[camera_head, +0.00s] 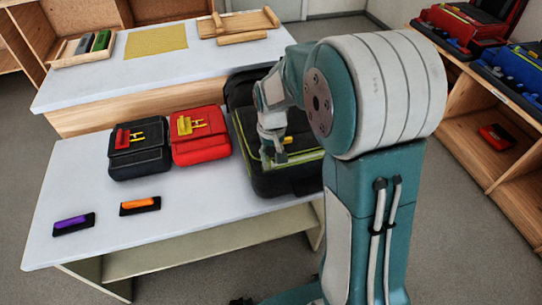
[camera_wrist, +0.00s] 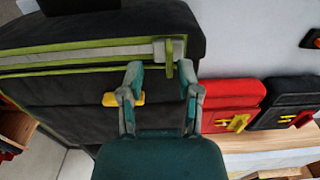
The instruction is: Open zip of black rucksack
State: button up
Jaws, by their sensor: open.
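The black rucksack (camera_head: 295,180) with green trim lies on the near table's right side, partly hidden by my arm. In the wrist view the rucksack (camera_wrist: 60,95) shows a grey band between green lines. A green zip pull (camera_wrist: 169,56) stands at the right end of this band. In the head view my gripper (camera_head: 274,156) is over the rucksack.
A black pouch (camera_head: 140,160) and a red pouch (camera_head: 200,150) sit left of the rucksack. A purple item (camera_head: 73,224) and an orange item (camera_head: 140,205) lie at the front left. The back table (camera_head: 100,85) holds trays and a yellow mat. Shelves (camera_head: 480,130) stand right.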

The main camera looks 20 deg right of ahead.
jog(key=shift+f, duration=0.45)
jog(key=shift+a+f, duration=0.15)
jog(key=shift+a, duration=0.65)
jog(key=shift+c, duration=0.3)
jog(key=shift+d, duration=0.1)
grip_shut()
jog(key=d, duration=2.3)
jog(key=shift+d, duration=0.4)
jog(key=shift+o, duration=0.3)
grip_release()
notch_tip(320, 180, up, 12)
